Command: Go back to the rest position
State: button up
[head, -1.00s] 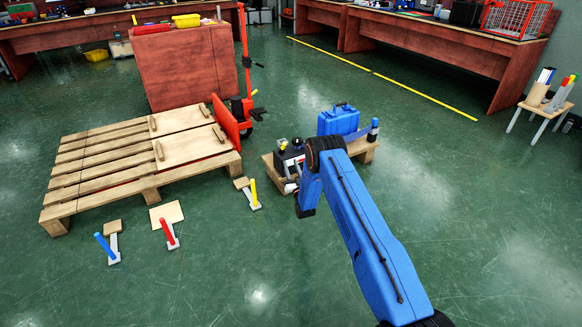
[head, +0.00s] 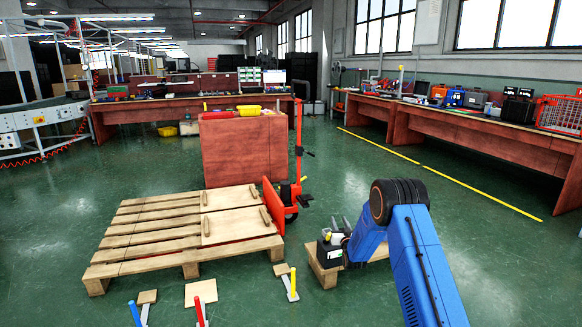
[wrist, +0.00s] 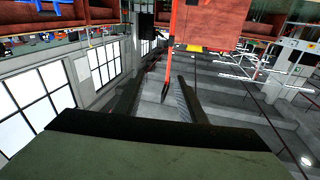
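My blue arm comes in from the lower right in the head view and bends at a dark joint. My gripper (head: 341,226) shows small and grey beside that joint, pointing up. In the wrist view its two dark fingers (wrist: 156,98) stand apart with nothing between them, so it is open and empty. The wrist picture looks upside down, with windows at left and a red-brown cabinet at the top.
A small wooden stand (head: 325,277) with a black device (head: 328,252) is beside my arm, partly hidden. A wooden pallet (head: 160,231) and a red pallet jack (head: 296,165) are at left. Long workbenches (head: 480,130) line the right. Open green floor lies between.

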jog(key=s+d+r+g, duration=0.1)
jog(key=s+r+g, duration=0.1)
jog(key=s+r, duration=0.45)
jog(key=s+d+r+g, duration=0.1)
jog(key=s+r, duration=0.2)
jog(key=r, duration=0.7)
jog(key=s+d+r+g+h, duration=0.1)
jog(key=s+r+g, duration=0.1)
jog(key=s+r, duration=0.5)
jog(key=s+d+r+g, duration=0.1)
jog(key=s+r+g, duration=0.15)
jog(key=s, duration=0.85)
jog(key=s+d+f+g, duration=0.1)
jog(key=s+g, duration=0.5)
jog(key=s, duration=4.5)
jog(key=shift+s+d+f+h, duration=0.15)
jog(key=shift+d+f+h, duration=0.15)
jog(key=shift+f, duration=0.05)
jog(key=shift+g, duration=0.25)
